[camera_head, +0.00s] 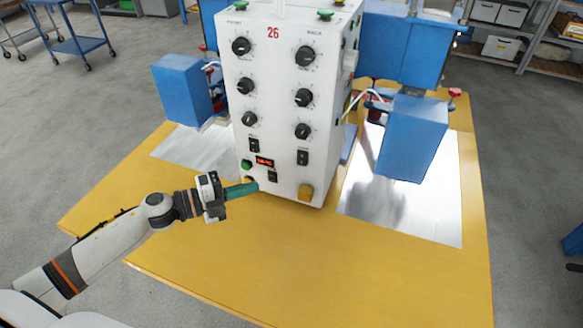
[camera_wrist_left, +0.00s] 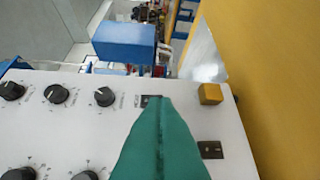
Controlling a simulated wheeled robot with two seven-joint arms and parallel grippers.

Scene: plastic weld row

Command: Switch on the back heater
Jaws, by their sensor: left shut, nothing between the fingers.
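The white control box (camera_head: 275,110) stands on the yellow table, with a FRONT column on the left and a BACK column on the right. My left gripper (camera_head: 257,185), with teal fingers, is shut and empty at the box's lower left front. In the left wrist view, the fingertips (camera_wrist_left: 160,99) overlap the switch; contact is unclear. My right gripper is not in view.
Blue blocks (camera_head: 412,138) and metal sheets (camera_head: 425,212) flank the box. The table's front (camera_head: 300,260) is clear.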

